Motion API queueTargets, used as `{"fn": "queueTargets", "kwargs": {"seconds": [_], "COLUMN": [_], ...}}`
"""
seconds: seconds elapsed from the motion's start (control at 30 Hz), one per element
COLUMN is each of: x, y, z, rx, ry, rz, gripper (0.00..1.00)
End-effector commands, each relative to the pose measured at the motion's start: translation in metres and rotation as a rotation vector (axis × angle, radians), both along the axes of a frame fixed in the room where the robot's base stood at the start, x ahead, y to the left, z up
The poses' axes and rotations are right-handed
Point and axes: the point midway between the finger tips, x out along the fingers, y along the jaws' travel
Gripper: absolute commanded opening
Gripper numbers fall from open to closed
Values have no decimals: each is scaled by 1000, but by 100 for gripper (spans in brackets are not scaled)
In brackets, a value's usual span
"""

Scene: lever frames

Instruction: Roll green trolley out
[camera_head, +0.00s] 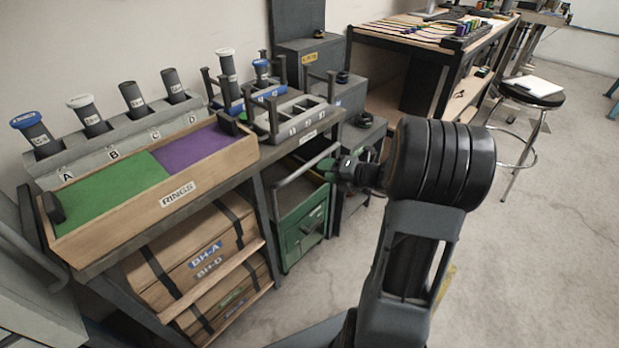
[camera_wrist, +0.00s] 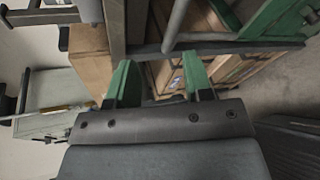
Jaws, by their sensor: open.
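The green trolley (camera_head: 303,235) stands under the right end of the workbench, beside its leg, with a drawer front facing the aisle. Its grey bar handle (camera_head: 305,165) slants along the top. In the wrist view, green trolley panels (camera_wrist: 262,22) show at upper right, and a grey bar that looks like the handle (camera_wrist: 178,22) lies beyond the fingers. My gripper (camera_head: 343,172) is just right of the handle in the head view. In the wrist view my gripper (camera_wrist: 160,78) has its green-padded fingers apart with nothing held between them. The trolley's wheels cannot be made out.
The workbench (camera_head: 165,235) carries a ring tray (camera_head: 213,172) and several labelled posts; wooden cases (camera_head: 190,255) lie on its shelf. Grey cabinets (camera_head: 338,93) stand behind the trolley. A black stool (camera_head: 532,92) is at far right. The floor in front is largely clear.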

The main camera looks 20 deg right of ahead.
Motion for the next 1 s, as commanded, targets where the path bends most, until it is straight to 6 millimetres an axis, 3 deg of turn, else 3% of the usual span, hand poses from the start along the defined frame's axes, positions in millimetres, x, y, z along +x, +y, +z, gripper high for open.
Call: {"fn": "queueTargets", "kwargs": {"seconds": [0.03,0.13,0.27,0.8,1.0], "x": [4,10,18,102,124], "y": [-17,-39,-50,-12,-3], "z": [-20,-31,-39,-59,-62], "rx": [94,239,331,344,344], "ry": [27,57,71,75,75], "rz": [-83,-196,-262,-270,-272], "gripper": [46,46,46,46,46]}}
